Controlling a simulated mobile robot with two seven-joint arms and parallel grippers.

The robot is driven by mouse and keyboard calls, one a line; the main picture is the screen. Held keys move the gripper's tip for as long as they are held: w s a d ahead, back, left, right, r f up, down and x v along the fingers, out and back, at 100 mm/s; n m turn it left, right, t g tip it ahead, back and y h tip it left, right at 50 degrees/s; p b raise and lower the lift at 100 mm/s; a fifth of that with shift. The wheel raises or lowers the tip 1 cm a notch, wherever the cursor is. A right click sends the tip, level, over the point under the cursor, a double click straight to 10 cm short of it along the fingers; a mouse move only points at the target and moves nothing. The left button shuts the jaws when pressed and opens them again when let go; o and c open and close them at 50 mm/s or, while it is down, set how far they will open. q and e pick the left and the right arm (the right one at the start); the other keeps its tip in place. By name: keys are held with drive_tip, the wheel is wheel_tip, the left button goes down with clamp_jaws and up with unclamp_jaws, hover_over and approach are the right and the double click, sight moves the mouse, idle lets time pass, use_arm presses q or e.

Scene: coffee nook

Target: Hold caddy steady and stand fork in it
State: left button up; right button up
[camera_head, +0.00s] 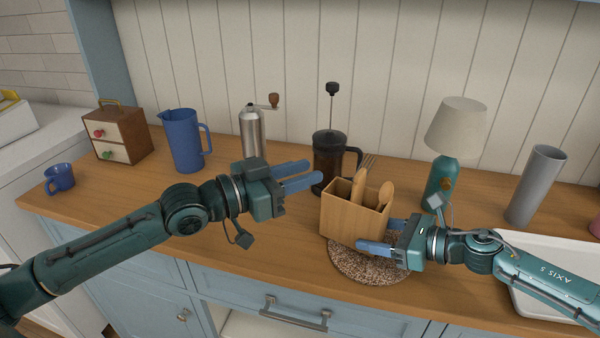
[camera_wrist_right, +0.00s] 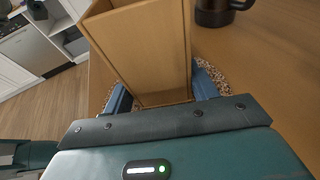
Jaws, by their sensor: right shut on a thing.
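The wooden caddy (camera_head: 350,222) stands on a round speckled mat (camera_head: 345,262) and looks slightly tilted. A fork (camera_head: 368,161) stands in it, tines up, at the back, beside a wooden utensil (camera_head: 358,188) and a wooden spoon (camera_head: 386,192). My right gripper (camera_head: 382,236) is shut on the caddy's lower right part. In the right wrist view the caddy (camera_wrist_right: 150,55) sits between its blue fingers. My left gripper (camera_head: 300,175) is open and empty, to the left of the caddy and apart from it.
A French press (camera_head: 327,160) stands close behind the caddy. A grinder (camera_head: 253,135), blue pitcher (camera_head: 185,140), small drawer box (camera_head: 120,137) and blue mug (camera_head: 60,178) stand left. A lamp (camera_head: 443,180), grey cylinder (camera_head: 536,185) and white tray (camera_head: 530,306) are right. The front left counter is clear.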

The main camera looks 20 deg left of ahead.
drive_tip(key=o, duration=0.8)
